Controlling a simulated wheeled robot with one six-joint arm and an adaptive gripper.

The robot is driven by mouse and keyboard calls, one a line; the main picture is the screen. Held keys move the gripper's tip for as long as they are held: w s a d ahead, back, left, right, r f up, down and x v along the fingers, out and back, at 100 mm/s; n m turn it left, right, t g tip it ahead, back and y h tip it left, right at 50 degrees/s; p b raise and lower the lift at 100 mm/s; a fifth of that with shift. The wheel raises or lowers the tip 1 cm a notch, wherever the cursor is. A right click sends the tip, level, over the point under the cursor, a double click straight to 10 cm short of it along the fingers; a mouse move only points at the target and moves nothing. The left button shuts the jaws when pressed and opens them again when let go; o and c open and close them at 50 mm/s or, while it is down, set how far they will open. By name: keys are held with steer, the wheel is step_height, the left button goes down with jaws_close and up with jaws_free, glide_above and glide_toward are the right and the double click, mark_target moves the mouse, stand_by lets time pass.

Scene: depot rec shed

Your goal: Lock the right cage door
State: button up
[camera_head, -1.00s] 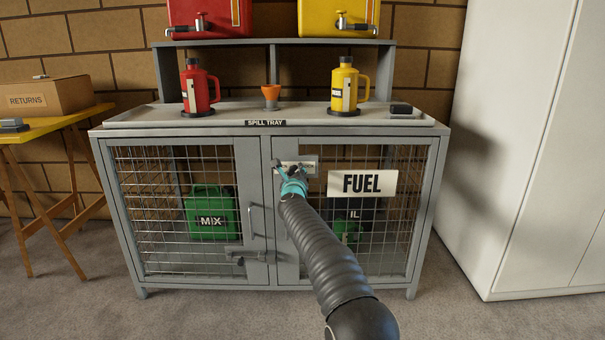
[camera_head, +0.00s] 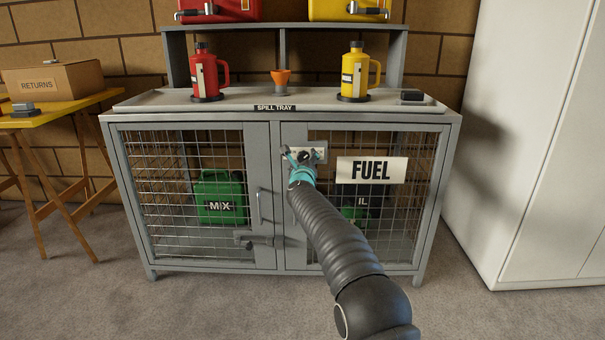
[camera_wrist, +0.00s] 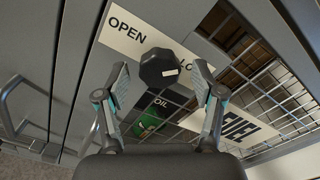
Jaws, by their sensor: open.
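The right cage door (camera_head: 293,215) of the grey cabinet stands shut, with wire mesh and a FUEL sign (camera_head: 371,170). A pale plate (camera_head: 320,152) at its upper left bears a dark knob (camera_head: 303,156). In the wrist view the plate (camera_wrist: 128,28) reads OPEN on the left and "LO" on the right, the rest hidden by a finger. The faceted black knob (camera_wrist: 156,66) has a small white mark right of its centre. My gripper (camera_wrist: 160,75) is open, a finger on either side of the knob. Neither finger clearly touches it. In the head view my gripper (camera_head: 300,161) partly covers the plate.
The left door (camera_head: 258,150) has a bar handle (camera_head: 258,208) and a bolt (camera_head: 258,240) low down. A spill tray (camera_head: 150,100) with bottles tops the cabinet. A yellow trestle table (camera_head: 75,108) stands left, a white locker (camera_head: 520,150) right. The floor in front is clear.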

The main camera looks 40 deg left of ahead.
steer(key=v, duration=1.1)
steer(key=shift+n, duration=0.3)
stand_by(0.4)
